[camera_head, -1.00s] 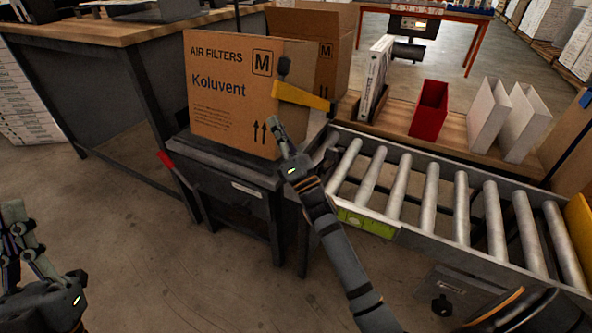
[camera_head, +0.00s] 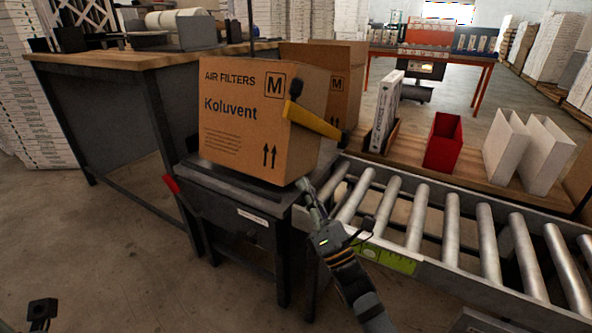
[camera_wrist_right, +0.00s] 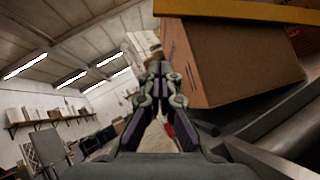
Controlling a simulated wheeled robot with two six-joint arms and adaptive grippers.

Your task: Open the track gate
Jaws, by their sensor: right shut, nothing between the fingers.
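The gate appears to be the yellow bar (camera_head: 313,119) with a black knob at its left end. It stretches across the right side of the "Koluvent" air filter box (camera_head: 232,118), at the start of the roller track (camera_head: 410,213). The bar also crosses the top of the right wrist view (camera_wrist_right: 240,9). My right gripper (camera_head: 303,187) is shut and empty, below the bar near the box's lower right corner. Its closed fingers show in the right wrist view (camera_wrist_right: 158,75), left of the box (camera_wrist_right: 232,65) and apart from the bar.
The box sits on a dark stand (camera_head: 235,190) with a red-tipped lever at its left. A second carton (camera_head: 345,85) stands behind it. A wooden shelf (camera_head: 455,183) beyond the rollers holds a white filter box, a red bin (camera_head: 443,141) and white holders.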

